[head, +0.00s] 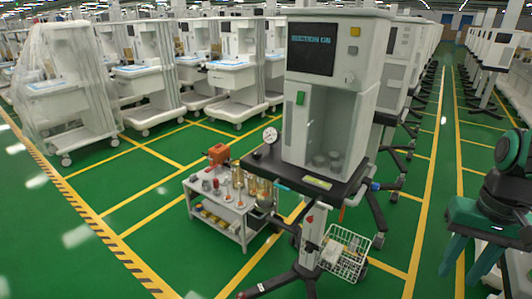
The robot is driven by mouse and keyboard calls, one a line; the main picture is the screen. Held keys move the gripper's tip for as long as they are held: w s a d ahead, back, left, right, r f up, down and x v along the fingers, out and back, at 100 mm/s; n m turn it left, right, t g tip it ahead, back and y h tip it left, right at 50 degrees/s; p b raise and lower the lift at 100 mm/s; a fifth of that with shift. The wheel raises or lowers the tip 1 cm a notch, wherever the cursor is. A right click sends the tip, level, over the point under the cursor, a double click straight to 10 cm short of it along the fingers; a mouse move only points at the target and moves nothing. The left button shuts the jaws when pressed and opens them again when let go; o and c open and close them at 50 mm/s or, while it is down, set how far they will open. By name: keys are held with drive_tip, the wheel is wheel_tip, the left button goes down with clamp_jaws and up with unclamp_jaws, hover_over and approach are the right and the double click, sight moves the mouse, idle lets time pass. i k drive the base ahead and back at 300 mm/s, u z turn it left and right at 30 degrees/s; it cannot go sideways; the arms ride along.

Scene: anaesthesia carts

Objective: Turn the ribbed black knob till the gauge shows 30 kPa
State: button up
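A small round white gauge (270,135) stands at the left edge of the black shelf of the near cart, in the middle of the head view. Its needle and numbers are too small to read. Small dark parts sit just below the gauge; I cannot tell the ribbed black knob among them. My gripper (457,277) is at the right, teal, with two fingers pointing down and apart. It looks open and empty. It is well to the right of the gauge and does not touch the cart.
Rows of carts fill the back. Green floor is clear at front left.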

sight(257, 155)
drive_tip(key=z, duration=2.1)
drive_tip(key=k, duration=1.05)
drive_tip(key=u, duration=1.95)
drive_tip(key=i, duration=1)
